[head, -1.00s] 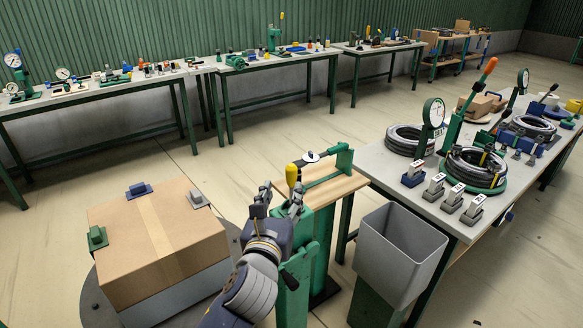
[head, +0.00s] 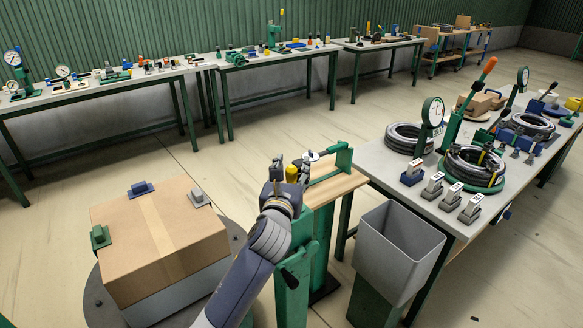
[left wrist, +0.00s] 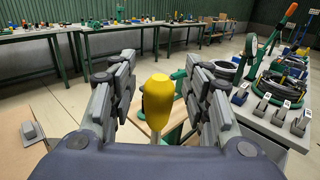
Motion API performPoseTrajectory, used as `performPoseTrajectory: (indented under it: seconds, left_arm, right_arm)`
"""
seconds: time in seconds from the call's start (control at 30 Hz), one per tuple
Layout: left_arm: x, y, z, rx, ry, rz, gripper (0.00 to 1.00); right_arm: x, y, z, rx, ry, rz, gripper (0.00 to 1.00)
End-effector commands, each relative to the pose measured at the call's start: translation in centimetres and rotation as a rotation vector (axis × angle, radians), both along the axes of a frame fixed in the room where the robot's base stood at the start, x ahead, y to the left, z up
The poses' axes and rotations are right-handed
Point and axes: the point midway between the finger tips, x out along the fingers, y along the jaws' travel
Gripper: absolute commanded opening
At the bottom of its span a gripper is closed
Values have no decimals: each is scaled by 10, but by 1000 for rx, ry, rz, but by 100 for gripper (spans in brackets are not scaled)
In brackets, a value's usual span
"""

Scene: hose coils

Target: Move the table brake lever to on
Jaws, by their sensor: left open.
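The lever with a yellow knob (head: 291,174) stands on the green post (head: 292,298) beside the turntable (head: 98,310). I take it for the table brake lever; no on or off marking is readable. My left gripper (head: 290,167) is open at the knob. In the left wrist view the yellow knob (left wrist: 158,100) stands upright between the spread fingers of the left gripper (left wrist: 158,76), with gaps on both sides. The lever's lower part is hidden behind the hand. My right gripper is not in view.
A cardboard box (head: 160,245) with clamps sits on the turntable. A wooden-topped stand (head: 335,186) with a green frame is just behind the lever. A grey bin (head: 395,245) and a bench with hose coils (head: 468,170) stand to the right. Open floor lies behind.

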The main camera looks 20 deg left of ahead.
Motion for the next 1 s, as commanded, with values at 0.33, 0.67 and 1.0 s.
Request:
performPoseTrajectory:
  seconds: [0.33,0.67,1.0]
  left_arm:
    - [0,0,0,0,0,0,17]
    - [-1,1,-1,-3,-5,0,0]
    - [-14,10,-10,-83,-109,0,0]
  right_arm:
    - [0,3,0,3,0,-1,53]
    - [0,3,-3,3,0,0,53]
    - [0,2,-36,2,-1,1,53]
